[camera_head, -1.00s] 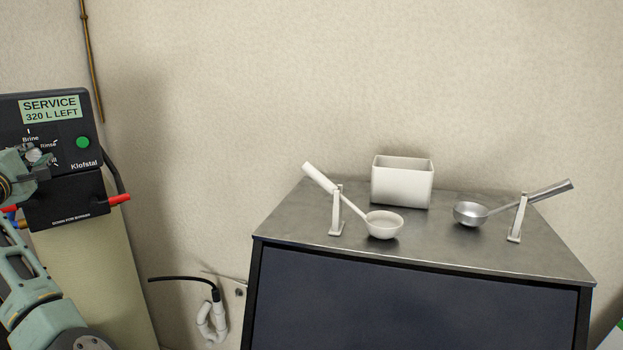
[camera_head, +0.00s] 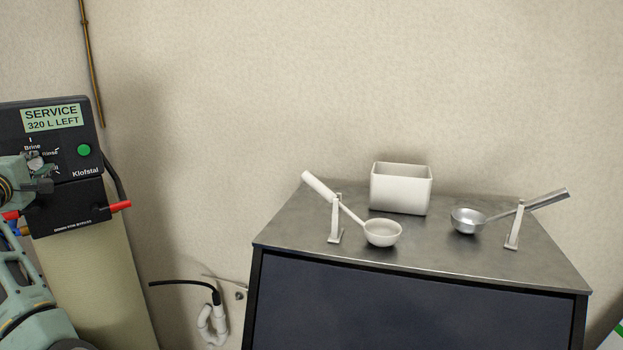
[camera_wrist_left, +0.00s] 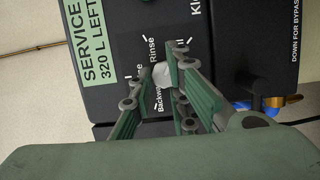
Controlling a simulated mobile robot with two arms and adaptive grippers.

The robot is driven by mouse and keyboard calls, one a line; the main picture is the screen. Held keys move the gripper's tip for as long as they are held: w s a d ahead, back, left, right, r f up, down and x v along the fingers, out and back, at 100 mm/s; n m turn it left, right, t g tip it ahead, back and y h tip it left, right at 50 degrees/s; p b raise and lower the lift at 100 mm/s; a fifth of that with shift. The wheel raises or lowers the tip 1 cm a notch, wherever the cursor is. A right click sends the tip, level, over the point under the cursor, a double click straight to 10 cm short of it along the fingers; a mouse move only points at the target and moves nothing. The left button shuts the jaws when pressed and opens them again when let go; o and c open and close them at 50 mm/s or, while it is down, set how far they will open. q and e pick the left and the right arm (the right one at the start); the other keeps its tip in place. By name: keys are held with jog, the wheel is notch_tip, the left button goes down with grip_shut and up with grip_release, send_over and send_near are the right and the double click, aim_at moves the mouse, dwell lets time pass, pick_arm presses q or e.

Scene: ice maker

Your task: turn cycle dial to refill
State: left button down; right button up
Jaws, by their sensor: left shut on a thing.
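The cycle dial (camera_wrist_left: 162,74) is a small pale grey knob on the black Klofstal control head (camera_head: 88,128), with printed words around it that include Brine, Rinse and Backwash. Part of the lettering is hidden by my gripper. My left gripper (camera_wrist_left: 160,84) is shut on the dial, with a finger on each side of it in the left wrist view. In the head view, the left gripper (camera_head: 42,172) covers part of the dial at the left edge. The display (camera_head: 52,118) reads SERVICE, 320 L LEFT. My right gripper is not in view.
A green button (camera_head: 84,150) sits right of the dial. A red lever (camera_head: 121,205) sticks out from the block below. A dark metal-topped machine (camera_head: 285,231) stands to the right, carrying a white bin (camera_head: 401,190) and two scoops on stands.

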pick_arm(q)
jog(key=shift+w+d+f+m, duration=0.1)
jog(key=shift+w+f+m, duration=0.15)
jog(key=shift+f, duration=0.35)
jog(key=shift+m+g+p, duration=0.4)
jog(key=shift+m+p, duration=0.45)
jog(key=c, duration=1.8)
grip_release()
jog(key=shift+s+r, duration=0.1)
jog(key=shift+s, duration=0.05)
jog(key=shift+o, duration=0.8)
jog(key=shift+w, duration=0.2)
jog(key=shift+r, duration=0.1)
jog(key=d+v, duration=0.1)
jog(key=v, duration=0.5)
jog(key=shift+w+d+b, duration=0.15)
jog(key=shift+w+b, duration=0.05)
jog(key=shift+b, duration=0.1)
